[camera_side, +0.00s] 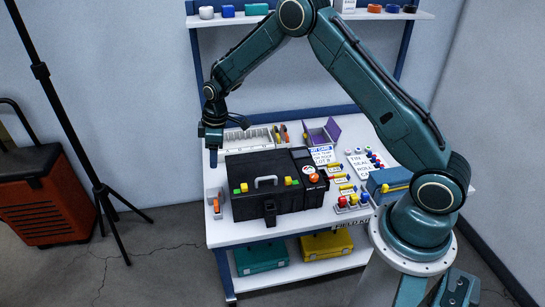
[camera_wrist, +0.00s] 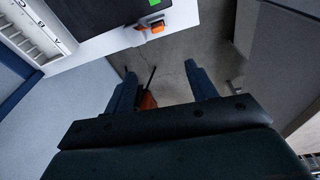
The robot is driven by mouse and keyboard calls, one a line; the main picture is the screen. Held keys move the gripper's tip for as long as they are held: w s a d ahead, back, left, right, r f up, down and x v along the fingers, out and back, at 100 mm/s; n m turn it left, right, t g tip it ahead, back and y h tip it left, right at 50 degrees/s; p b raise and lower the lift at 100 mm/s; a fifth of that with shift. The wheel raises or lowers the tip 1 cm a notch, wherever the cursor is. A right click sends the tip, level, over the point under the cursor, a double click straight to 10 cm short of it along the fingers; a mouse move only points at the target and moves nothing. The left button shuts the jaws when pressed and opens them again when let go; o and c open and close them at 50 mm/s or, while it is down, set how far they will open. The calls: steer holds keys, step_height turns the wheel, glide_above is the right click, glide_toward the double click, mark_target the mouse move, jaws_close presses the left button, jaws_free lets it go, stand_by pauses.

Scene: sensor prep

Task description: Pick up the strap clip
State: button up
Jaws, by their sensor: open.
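My gripper (camera_side: 213,158) hangs over the back left corner of the white table, fingers pointing down. In the wrist view my gripper (camera_wrist: 163,82) shows two dark blue fingers spread apart with nothing held between them. A small orange piece (camera_side: 216,206) stands in a grey holder (camera_side: 212,194) at the table's left edge; it may be the strap clip, but I cannot tell for sure. The orange piece (camera_wrist: 157,28) also shows in the wrist view, beyond the fingertips and apart from them.
A black case (camera_side: 275,200) with a grey handle stands mid-table, right of the holder. A grey compartment tray (camera_side: 248,140) and a purple-lidded box (camera_side: 322,132) lie behind it. A tripod (camera_side: 70,120) and an orange cart (camera_side: 45,195) stand left of the table.

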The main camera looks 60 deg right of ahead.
steer(key=n, duration=0.1)
glide_above(216, 202)
steer(key=s+d, duration=0.1)
step_height(216, 202, down, 10)
steer(key=r, duration=0.1)
steer(key=shift+s+f+g, duration=0.15)
steer(key=shift+f+g, duration=0.15)
steer(key=shift+f, duration=0.1)
steer(key=shift+w+a+f, duration=0.1)
steer(key=shift+f, duration=1.25)
steer(key=shift+w+a+f, duration=0.1)
steer(key=shift+w+f, duration=0.05)
steer(key=shift+f, duration=1.25)
steer(key=shift+w+a+f, duration=0.1)
steer(key=shift+f, duration=1.25)
steer(key=shift+w+a+f, duration=0.1)
steer(key=shift+w+f, duration=0.1)
steer(key=shift+f, duration=1.1)
steer(key=shift+w+a+f, duration=0.1)
steer(key=shift+w+f, duration=0.05)
steer(key=shift+f, duration=1.15)
steer(key=c, duration=1)
